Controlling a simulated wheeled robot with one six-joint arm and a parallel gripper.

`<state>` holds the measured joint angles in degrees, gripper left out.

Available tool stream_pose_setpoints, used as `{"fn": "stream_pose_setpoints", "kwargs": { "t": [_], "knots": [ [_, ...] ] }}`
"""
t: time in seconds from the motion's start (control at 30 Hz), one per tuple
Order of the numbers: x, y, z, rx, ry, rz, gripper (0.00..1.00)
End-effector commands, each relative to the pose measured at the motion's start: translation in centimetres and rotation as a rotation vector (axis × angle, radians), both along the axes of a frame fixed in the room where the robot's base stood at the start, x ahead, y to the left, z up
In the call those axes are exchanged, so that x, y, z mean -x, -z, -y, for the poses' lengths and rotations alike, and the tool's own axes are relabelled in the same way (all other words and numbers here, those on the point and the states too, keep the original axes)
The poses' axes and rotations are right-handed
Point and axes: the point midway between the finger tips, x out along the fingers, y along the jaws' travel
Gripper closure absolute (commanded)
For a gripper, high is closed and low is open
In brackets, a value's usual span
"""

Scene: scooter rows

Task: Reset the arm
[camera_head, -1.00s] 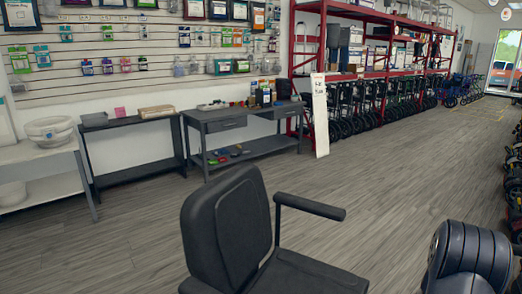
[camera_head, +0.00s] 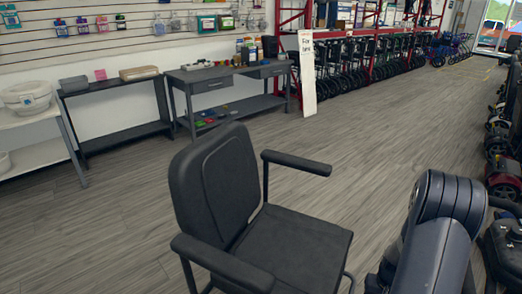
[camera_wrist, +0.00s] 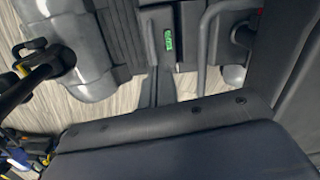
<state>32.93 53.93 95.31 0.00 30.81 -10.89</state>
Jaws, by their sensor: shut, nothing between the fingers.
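My arm (camera_head: 440,225) shows at the lower right of the head view, with a dark ribbed joint and a grey-blue link below it. My gripper's fingers do not show in the head view or the wrist view, so its pose is hidden. The wrist view looks down close over a dark padded surface (camera_wrist: 185,155), with grey and black scooter-like parts (camera_wrist: 170,45) beyond it. I cannot tell whether anything touches the gripper.
A black armchair (camera_head: 205,190) stands close in front. Beyond are a grey workbench (camera_head: 212,87), a dark low table (camera_head: 110,88) and a white sign (camera_head: 307,75). Mobility scooters (camera_head: 503,180) line the right edge. Bare floor (camera_head: 385,125) lies between.

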Motion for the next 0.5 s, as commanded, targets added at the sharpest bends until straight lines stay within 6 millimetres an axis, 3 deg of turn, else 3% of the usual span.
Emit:
{"fn": "stream_pose_setpoints", "kwargs": {
  "t": [0.03, 0.5],
  "knots": [
    [0.0, 1.4, 0.0, 0.0, 0.0, -0.001, 1.0],
    [0.0, 9.2, 0.0, 0.0, 0.0, 0.0, 1.0]
  ]
}}
